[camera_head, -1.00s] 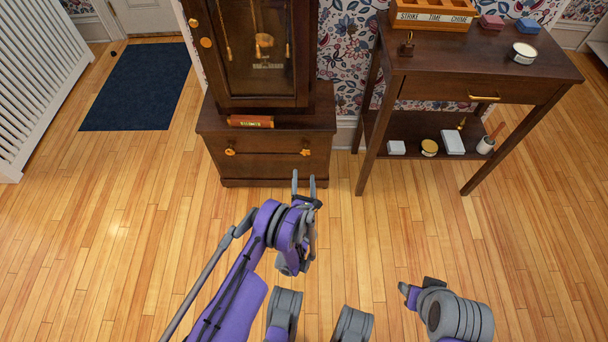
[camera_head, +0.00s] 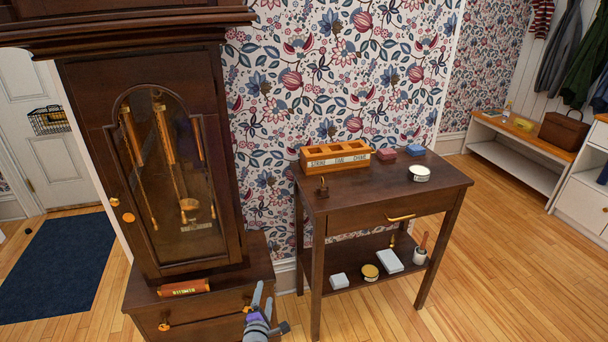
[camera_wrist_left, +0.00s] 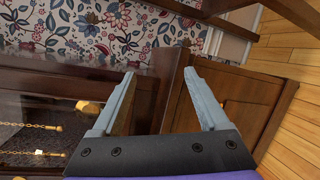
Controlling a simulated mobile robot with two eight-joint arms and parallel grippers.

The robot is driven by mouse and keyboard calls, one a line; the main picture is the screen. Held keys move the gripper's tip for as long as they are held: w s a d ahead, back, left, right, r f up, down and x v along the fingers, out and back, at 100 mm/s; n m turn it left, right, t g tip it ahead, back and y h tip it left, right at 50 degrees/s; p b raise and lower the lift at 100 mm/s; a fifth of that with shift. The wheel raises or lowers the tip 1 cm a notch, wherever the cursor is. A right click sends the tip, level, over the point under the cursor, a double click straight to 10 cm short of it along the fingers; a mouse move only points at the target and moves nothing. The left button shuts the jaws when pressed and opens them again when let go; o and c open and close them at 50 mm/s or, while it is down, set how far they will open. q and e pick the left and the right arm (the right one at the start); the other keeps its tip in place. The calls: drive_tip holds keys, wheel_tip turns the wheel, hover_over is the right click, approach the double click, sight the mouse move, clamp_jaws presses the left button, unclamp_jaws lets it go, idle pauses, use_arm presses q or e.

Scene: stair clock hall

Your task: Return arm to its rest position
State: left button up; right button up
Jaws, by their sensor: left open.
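My left gripper (camera_head: 263,298) shows at the bottom edge of the head view, in front of the clock's lower cabinet (camera_head: 190,312). Its two grey fingers are apart, and nothing shows between them. In the left wrist view the open fingers (camera_wrist_left: 160,76) have empty space between them, with the dark clock wood and the wallpaper behind. Most of my left arm is below the head view. My right gripper is out of view.
The tall clock (camera_head: 228,130) stands at left, an orange-brown labelled object (camera_head: 184,288) on its base ledge. A dark side table (camera_head: 365,200) at right bears a wooden rack (camera_head: 336,159) and small items. A blue mat (camera_head: 55,265) lies left. Floor at right is clear (camera_head: 520,260).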

use_arm(q)
drive_tip(key=s+r+m+g+h, duration=0.2)
drive_tip(key=s+r+m+g, duration=0.4)
drive_tip(key=s+r+m, duration=0.8)
drive_tip(key=s+a+m+g+y, duration=0.1)
drive_tip(key=s+a+m+g, duration=0.15)
drive_tip(key=s, duration=0.75)
drive_tip(key=s+a+f+m+g, duration=0.1)
drive_tip(key=s+m, duration=0.2)
drive_tip(key=s, duration=0.6)
drive_tip(key=s+a+m+g+y, duration=0.1)
drive_tip(key=s+a+m+g, duration=0.15)
drive_tip(key=s, duration=0.75)
wheel_tip(320, 180, up, 27)
drive_tip(key=w+d+t+p, duration=0.1)
drive_tip(key=p, duration=2.3)
drive_tip(key=shift+w+r, duration=0.15)
drive_tip(key=shift+w, duration=0.25)
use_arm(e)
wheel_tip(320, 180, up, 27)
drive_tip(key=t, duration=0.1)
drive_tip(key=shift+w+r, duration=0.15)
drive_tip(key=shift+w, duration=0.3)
use_arm(q)
drive_tip(key=shift+s, duration=0.15)
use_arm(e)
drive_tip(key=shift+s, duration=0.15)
